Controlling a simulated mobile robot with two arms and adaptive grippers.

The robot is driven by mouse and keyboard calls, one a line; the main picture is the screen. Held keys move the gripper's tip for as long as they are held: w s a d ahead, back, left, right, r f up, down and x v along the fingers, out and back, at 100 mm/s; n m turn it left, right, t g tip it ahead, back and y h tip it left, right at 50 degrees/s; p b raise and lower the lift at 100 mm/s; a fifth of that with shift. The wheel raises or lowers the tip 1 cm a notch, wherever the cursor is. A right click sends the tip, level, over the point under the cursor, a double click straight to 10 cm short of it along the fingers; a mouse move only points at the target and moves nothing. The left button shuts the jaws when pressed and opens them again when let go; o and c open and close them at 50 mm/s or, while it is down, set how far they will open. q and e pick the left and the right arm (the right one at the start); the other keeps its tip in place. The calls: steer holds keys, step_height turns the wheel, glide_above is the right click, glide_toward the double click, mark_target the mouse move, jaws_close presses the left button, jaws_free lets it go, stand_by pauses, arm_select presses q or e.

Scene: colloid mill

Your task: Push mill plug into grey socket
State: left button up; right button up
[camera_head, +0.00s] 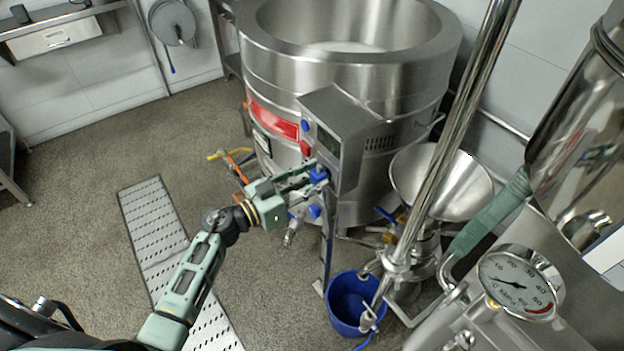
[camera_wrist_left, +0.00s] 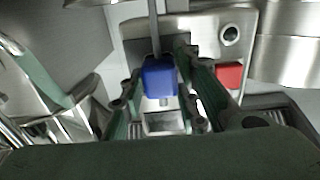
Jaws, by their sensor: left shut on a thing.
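The blue mill plug (camera_head: 318,175) is held at the front of the grey control box (camera_head: 345,125) on the large steel vessel. My left gripper (camera_head: 314,177) reaches in from the left and is shut on the plug. In the left wrist view, the blue plug (camera_wrist_left: 159,78) sits between the two green fingers (camera_wrist_left: 160,95), with a grey cable running up from it. A light grey square part, perhaps the grey socket (camera_wrist_left: 165,124), shows just below the plug there. I cannot tell whether they touch. My right gripper is not in view.
A steel funnel (camera_head: 441,180) and a slanted pipe stand right of the control box. A blue bucket (camera_head: 352,303) is on the floor below. A pressure gauge (camera_head: 518,283) is at the lower right. The floor left of my arm is open, with a drain grate (camera_head: 155,225).

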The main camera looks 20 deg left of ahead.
arm_select(q)
steer(key=shift+w+d, duration=0.25)
steer(key=shift+w, duration=0.15)
steer(key=o, duration=1.1)
steer(key=shift+o, duration=0.2)
steer(key=shift+s, duration=0.1)
steer(key=v, duration=1.2)
steer(key=shift+a, duration=0.1)
